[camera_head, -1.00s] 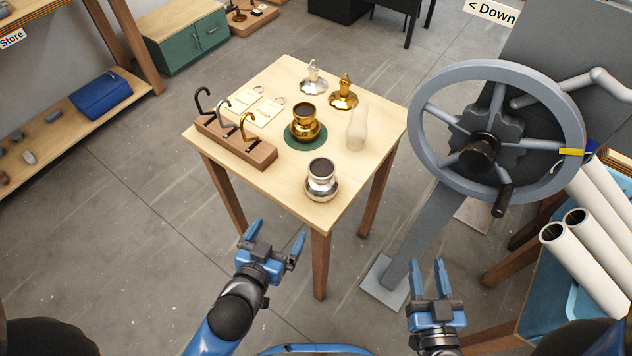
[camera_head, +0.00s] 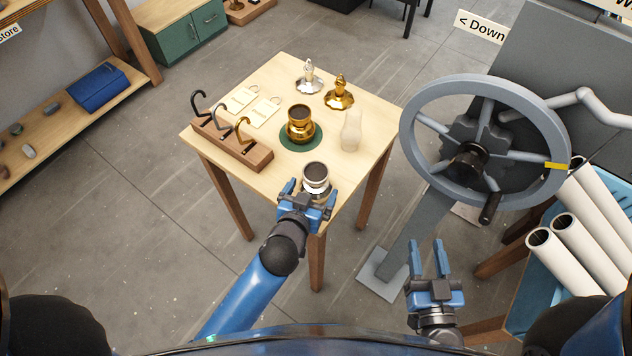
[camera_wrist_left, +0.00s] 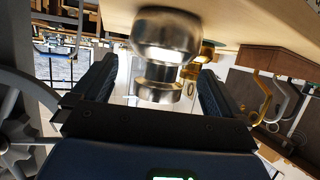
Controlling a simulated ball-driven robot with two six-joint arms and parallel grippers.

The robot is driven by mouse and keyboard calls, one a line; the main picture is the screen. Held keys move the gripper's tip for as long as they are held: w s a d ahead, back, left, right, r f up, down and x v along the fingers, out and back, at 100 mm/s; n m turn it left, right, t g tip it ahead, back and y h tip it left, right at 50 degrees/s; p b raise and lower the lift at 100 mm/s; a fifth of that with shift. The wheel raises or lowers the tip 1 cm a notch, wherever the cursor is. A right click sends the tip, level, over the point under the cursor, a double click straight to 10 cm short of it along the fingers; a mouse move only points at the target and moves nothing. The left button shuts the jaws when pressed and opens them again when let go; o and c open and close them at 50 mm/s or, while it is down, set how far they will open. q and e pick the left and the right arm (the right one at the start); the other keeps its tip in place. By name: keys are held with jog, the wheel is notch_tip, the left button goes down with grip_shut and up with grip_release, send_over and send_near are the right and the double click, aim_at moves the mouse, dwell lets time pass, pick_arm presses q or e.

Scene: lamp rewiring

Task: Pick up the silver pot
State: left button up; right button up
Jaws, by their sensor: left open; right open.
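The silver pot (camera_head: 316,176) stands upright at the near corner of the small wooden table. It has a round body and a dark open top. My left gripper (camera_head: 308,194) is open at the pot's near side, and its fingers partly hide the pot's lower body in the head view. In the left wrist view the silver pot (camera_wrist_left: 164,52) shows large between the two open fingers, with the picture upside down. I cannot tell whether the fingers touch it. My right gripper (camera_head: 427,262) is open and empty, right of the table and below the wheel.
A gold pot (camera_head: 299,127) stands on a green disc behind the silver pot. A pale vase-like object (camera_head: 351,131) is to its right. A hook rack (camera_head: 232,146) lies along the left edge, with silver and gold lids (camera_head: 340,93) behind. A large handwheel (camera_head: 487,145) stands right.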

aim_at(313, 187)
pick_arm(q)
jog(key=shift+p+x, duration=0.6)
jog(key=shift+x, duration=1.65)
jog(key=shift+a, duration=0.2)
jog(key=c, duration=0.8)
jog(key=shift+c, duration=0.9)
jog(key=shift+r, duration=0.2)
